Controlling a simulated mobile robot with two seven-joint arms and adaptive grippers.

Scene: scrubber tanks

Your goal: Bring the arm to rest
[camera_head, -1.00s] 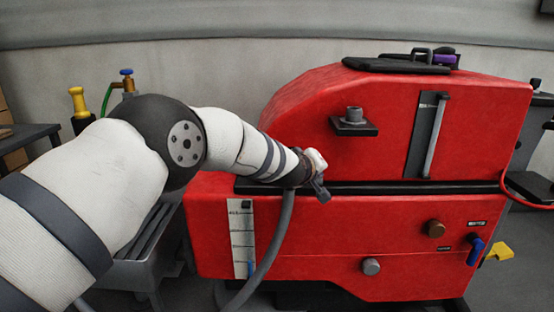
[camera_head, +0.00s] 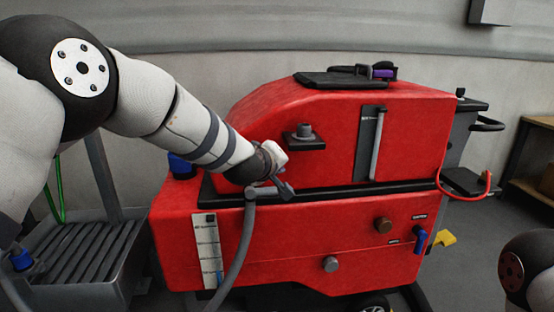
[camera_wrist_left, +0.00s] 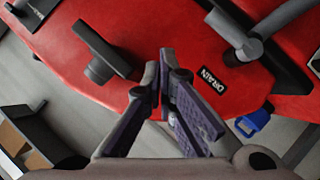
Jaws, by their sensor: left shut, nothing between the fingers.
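My left arm comes in from the left in the head view, and its gripper (camera_head: 276,172) is in front of the red scrubber machine (camera_head: 350,222). In the left wrist view the gripper's two dark fingers (camera_wrist_left: 166,66) are shut with nothing between them. Behind them is the red body (camera_wrist_left: 190,40) with a DRAIN label (camera_wrist_left: 215,78). I cannot tell whether the gripper touches the machine. A grey hose (camera_head: 241,250) hangs down the machine's front just below the gripper. My right gripper is not in view; a dark round joint at the lower right looks like part of my right arm.
A grated metal basin (camera_head: 85,255) stands left of the machine. A black bracket (camera_head: 303,140), a clear tube (camera_head: 376,145) and a blue valve handle (camera_head: 421,240) stick out of the machine's front. A shelf (camera_head: 530,160) stands at the right, with open floor before it.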

